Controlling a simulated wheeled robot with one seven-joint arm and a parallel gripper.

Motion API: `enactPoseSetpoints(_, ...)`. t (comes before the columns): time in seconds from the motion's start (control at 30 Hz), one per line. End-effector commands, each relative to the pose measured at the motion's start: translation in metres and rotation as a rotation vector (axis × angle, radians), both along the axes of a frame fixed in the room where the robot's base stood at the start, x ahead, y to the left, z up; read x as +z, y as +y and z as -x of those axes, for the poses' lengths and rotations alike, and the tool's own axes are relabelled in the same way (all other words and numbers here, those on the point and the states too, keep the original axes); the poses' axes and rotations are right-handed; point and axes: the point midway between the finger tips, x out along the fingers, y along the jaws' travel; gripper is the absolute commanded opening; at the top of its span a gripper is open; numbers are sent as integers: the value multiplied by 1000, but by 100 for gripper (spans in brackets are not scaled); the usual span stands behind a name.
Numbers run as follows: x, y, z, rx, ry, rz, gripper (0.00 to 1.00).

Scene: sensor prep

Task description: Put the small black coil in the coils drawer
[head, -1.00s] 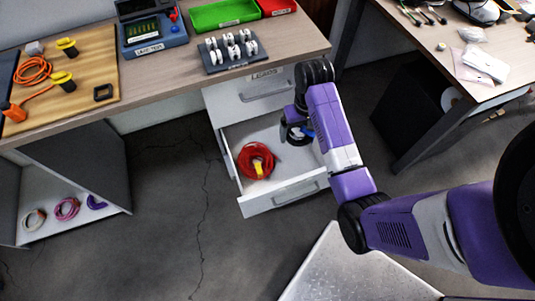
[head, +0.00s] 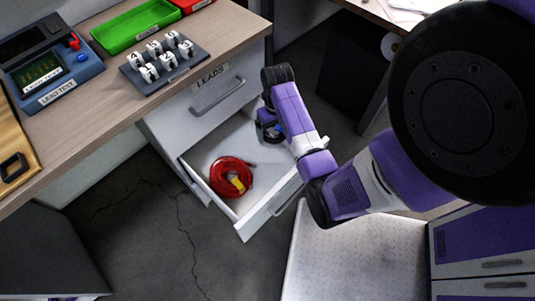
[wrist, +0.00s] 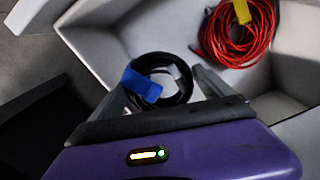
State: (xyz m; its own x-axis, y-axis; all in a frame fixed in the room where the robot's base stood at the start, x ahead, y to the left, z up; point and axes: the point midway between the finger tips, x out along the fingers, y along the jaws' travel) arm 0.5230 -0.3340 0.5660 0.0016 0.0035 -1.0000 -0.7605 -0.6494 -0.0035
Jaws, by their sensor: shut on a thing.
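The small black coil (wrist: 181,92), wrapped with blue tape, is between the fingers of my gripper (wrist: 163,85) in the wrist view. My gripper (head: 268,130) is shut on it. In the head view the coil is mostly hidden by my wrist, with a bit of blue showing. My gripper is above the back right part of an open white drawer (head: 268,205). A red coil (head: 224,186) with a yellow tie lies in that drawer; it also shows in the wrist view (wrist: 228,48). I cannot read a label on the open drawer.
A shut drawer (head: 222,98) labelled LEADS is above the open one. The workbench (head: 235,28) holds a green tray (head: 138,24), a grey rack (head: 165,68) of white parts and a blue tester (head: 55,75). The drawer floor beside the red coil is free.

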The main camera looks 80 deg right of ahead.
Motion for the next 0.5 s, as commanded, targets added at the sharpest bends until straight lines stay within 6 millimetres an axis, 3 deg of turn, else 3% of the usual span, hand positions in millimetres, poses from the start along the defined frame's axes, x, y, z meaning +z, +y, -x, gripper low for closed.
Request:
enactPoseSetpoints(0.03, -17, 1, 1, -1, 1, -3, 33)
enactPoseSetpoints(0.3, -83, 0, 1, -2, 1, -2, 33)
enactPoseSetpoints(0.5, -116, 0, 0, -1, 0, 0, 33)
